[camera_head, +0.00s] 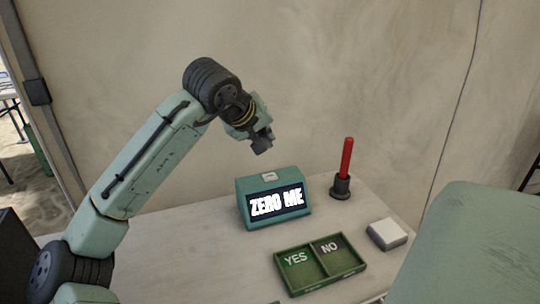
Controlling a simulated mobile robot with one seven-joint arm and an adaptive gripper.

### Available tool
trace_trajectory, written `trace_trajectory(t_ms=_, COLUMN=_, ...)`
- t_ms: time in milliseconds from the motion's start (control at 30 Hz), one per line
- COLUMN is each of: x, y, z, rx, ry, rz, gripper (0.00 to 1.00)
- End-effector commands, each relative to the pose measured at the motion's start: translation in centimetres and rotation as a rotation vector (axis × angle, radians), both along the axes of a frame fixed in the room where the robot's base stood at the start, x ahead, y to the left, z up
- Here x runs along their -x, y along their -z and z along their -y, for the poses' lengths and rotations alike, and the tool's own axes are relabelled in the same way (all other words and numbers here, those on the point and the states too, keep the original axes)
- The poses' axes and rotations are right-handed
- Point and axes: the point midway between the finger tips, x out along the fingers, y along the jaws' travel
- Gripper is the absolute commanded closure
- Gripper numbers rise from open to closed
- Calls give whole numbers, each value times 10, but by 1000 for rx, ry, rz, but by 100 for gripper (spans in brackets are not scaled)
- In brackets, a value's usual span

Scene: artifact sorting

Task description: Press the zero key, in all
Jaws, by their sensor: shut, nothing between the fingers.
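A teal box-shaped device (274,217) stands on the table, with a lit display (276,203) that reads "ZERO ME". A small pale key (269,177) sits on its top face; any marking on it is too small to read. My gripper (261,147) is shut and empty, pointing down. In the picture it is just above the key, with a visible gap between them. The exact depth between gripper and key is hard to judge.
A green tray (322,283) with YES and NO compartments lies in front of the device; both look empty. A red rod (346,158) stands upright in a dark holder (341,188) to the right. A white-topped block (386,233) is at the table's right. Bare table (190,245) lies left of the device.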

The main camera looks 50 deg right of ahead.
Motion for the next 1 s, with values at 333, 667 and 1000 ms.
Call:
trace_trajectory(t_ms=333, x=0, y=54, z=0, rx=0, ry=0, rz=-2, gripper=100)
trace_trajectory(t_ms=667, x=0, y=69, z=0, rx=-1, ry=0, rz=0, gripper=100)
trace_trajectory(t_ms=1000, x=0, y=68, z=0, rx=-1, ry=0, rz=0, gripper=100)
